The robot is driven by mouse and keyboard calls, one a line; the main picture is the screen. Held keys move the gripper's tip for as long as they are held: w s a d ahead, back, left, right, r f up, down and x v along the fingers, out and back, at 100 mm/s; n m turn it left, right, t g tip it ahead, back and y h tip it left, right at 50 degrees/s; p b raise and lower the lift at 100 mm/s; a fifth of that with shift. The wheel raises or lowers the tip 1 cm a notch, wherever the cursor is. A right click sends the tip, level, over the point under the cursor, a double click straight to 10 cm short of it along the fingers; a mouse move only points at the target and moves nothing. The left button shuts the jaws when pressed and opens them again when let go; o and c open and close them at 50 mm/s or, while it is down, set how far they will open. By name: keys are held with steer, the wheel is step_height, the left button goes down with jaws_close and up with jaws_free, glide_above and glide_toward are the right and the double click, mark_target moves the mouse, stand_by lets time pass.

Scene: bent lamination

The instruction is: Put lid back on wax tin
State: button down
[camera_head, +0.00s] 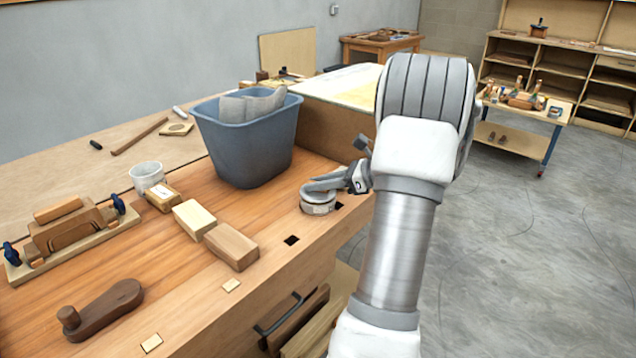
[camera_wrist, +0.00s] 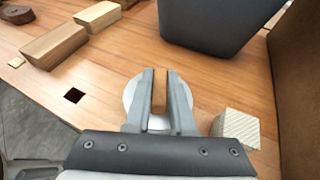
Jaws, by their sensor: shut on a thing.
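The round wax tin (camera_head: 318,209), pale with a label on its side, stands upright near the bench's right edge in the head view. My gripper (camera_head: 318,185) is low over its top. In the wrist view my gripper (camera_wrist: 160,75) has its two fingers a small gap apart, with a narrow brown strip showing between them. A pale round disc (camera_wrist: 128,94), which I take for the lid, shows under and around the fingers. My gripper appears shut on the lid. The fingers hide much of it, and I cannot tell whether the lid is seated on the tin.
A blue-grey bin (camera_head: 243,150) with grey cloth stands behind the tin. Wooden blocks (camera_head: 230,246) and a white cup (camera_head: 147,176) are to the left. A pale ridged block (camera_wrist: 238,127) lies close right of the fingers in the wrist view. The bench edge is close.

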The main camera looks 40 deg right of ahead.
steer(key=shift+f, duration=0.5)
steer(key=c, duration=0.7)
jaws_free()
steer(key=shift+r, duration=0.1)
step_height(320, 180, up, 7)
steer(key=p, duration=0.6)
